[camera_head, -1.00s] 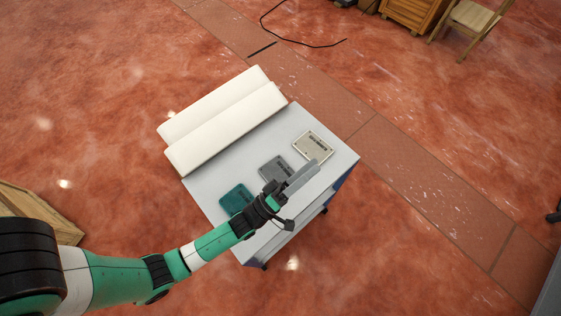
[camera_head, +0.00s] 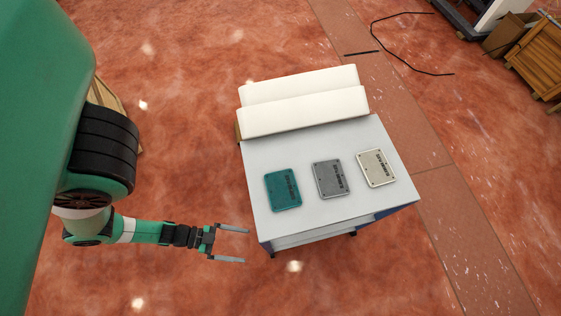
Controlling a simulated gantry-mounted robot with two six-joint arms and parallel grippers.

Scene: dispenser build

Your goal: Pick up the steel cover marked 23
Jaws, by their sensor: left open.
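Three flat rectangular covers lie in a row on the white table top (camera_head: 330,205). The left one is a teal cover (camera_head: 283,190), the middle one a grey cover (camera_head: 332,180), and the right one a pale cream cover (camera_head: 376,168). Each bears dark print that is too small to read here, so I cannot make out the number 23. The grey one looks most like steel. My left gripper (camera_head: 231,245) is open and empty, off the table's left front edge, left of and nearer than the teal cover. My right gripper is not in view.
Two long white padded blocks (camera_head: 303,98) lie along the back of the table. A wooden crate (camera_head: 540,62) stands at the upper right, and a black cable (camera_head: 400,62) lies on the floor. The floor in front of the table is clear.

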